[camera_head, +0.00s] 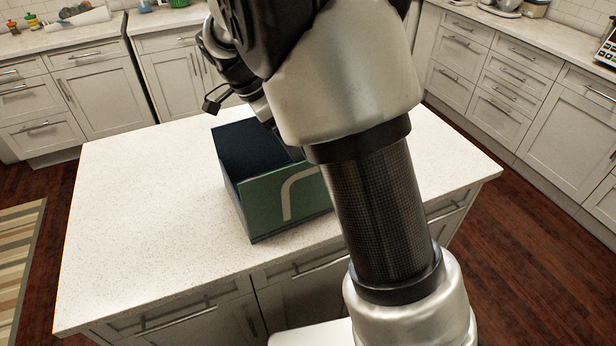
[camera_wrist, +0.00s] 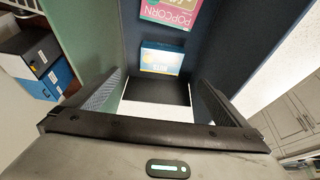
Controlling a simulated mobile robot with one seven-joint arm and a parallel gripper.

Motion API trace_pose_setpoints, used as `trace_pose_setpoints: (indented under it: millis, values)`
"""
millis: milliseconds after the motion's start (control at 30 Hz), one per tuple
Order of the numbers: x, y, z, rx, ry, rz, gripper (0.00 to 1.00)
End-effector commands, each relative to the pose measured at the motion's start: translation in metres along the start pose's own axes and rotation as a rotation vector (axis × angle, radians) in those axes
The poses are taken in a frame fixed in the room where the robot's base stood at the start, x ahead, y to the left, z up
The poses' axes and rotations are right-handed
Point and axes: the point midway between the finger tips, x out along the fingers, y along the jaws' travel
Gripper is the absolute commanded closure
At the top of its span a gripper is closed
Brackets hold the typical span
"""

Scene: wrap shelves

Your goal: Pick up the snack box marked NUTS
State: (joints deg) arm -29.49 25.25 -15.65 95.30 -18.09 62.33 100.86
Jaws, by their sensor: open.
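The blue snack box marked NUTS (camera_wrist: 162,58) stands inside a dark-walled open box in the wrist view, at the upper middle; its lettering is small. My gripper (camera_wrist: 153,97) is open and empty. Its two fingers are at the left and right below the NUTS box in the picture, apart from it. In the head view my arm covers most of the gripper, and the NUTS box does not show.
A pink and green POPCORN box (camera_wrist: 168,12) is close above the NUTS box in the picture. The green and dark blue open box (camera_head: 262,205) stands on the white island counter (camera_head: 140,220). Blue and black boxes (camera_wrist: 35,75) show at the left in the wrist view.

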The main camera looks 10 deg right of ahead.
Motion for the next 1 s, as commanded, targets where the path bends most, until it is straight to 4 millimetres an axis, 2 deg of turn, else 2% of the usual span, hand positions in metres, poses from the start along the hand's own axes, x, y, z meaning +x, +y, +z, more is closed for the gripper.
trace_pose_setpoints:
  millis: [100, 300, 400, 633, 900, 1000]
  values:
    - [0.029, 0.001, -0.001, 0.000, 0.000, 0.005, 0.00]
    - [0.069, 0.001, 0.000, 0.000, -0.001, 0.003, 0.00]
    - [0.083, 0.001, 0.000, -0.001, -0.001, 0.003, 0.00]
    - [0.098, 0.000, 0.000, -0.002, -0.001, 0.002, 0.00]
    - [0.136, -0.003, 0.001, -0.001, -0.001, 0.003, 0.00]
    - [0.142, -0.003, 0.001, -0.001, -0.001, 0.001, 0.00]
